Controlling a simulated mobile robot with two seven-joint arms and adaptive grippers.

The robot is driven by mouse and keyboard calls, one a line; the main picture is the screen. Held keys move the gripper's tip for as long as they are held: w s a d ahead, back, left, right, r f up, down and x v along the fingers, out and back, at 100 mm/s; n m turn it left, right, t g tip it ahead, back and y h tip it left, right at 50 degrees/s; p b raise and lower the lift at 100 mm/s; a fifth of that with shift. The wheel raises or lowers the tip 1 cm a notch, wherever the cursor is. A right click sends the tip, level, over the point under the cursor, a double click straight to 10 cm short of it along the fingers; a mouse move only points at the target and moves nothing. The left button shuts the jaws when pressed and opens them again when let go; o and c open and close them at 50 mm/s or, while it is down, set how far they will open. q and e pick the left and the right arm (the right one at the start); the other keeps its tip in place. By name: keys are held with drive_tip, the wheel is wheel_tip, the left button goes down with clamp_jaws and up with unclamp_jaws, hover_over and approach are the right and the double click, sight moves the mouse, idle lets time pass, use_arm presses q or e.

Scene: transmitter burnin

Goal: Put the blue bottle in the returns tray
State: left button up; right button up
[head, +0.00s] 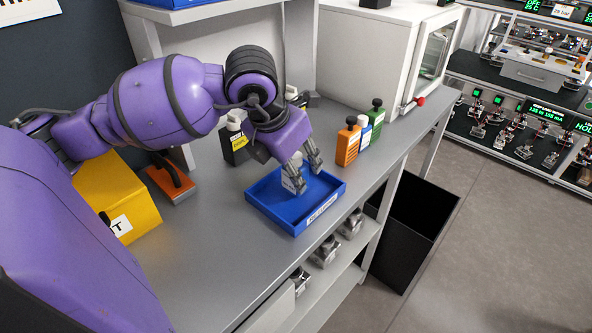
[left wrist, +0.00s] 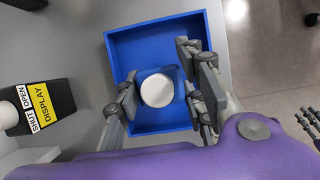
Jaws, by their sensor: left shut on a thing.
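The blue returns tray (head: 266,208) lies on the grey bench near its front edge; it also shows in the left wrist view (left wrist: 118,60). My left gripper (head: 300,182) points down over the tray, its fingers shut around a bottle (head: 288,183). In the left wrist view, the bottle's round white cap (left wrist: 157,90) shows between the fingers, with some blue around it. Fingers hide most of its body; I cannot tell whether it touches the tray floor. What looks like my right gripper (left wrist: 308,120) is partly in the left wrist view, apart from the tray.
Orange (head: 347,145), blue-and-white (head: 364,134) and green (head: 375,120) bottles stand right of the tray. A yellow box (head: 128,200) is at left. A black bin (head: 415,225) stands on the floor at right.

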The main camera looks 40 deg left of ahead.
use_arm(q)
drive_tip(key=shift+f, duration=0.75)
drive_tip(key=o, duration=0.7)
drive_tip(key=shift+f, duration=0.15)
drive_tip(key=o, duration=0.5)
drive_tip(key=shift+c, duration=0.2)
drive_tip(key=shift+r, duration=0.3)
drive_tip(key=shift+s+r, duration=0.1)
drive_tip(key=shift+r, duration=0.25)
drive_tip(key=v, duration=1.1)
drive_tip(key=shift+s+p, duration=0.2)
drive_tip(key=shift+p, duration=0.25)
use_arm(e)
drive_tip(key=shift+s+d+r, duration=0.15)
drive_tip(key=shift+s+r, duration=0.15)
drive_tip(key=shift+s, duration=0.2)
drive_tip(key=shift+w, duration=0.15)
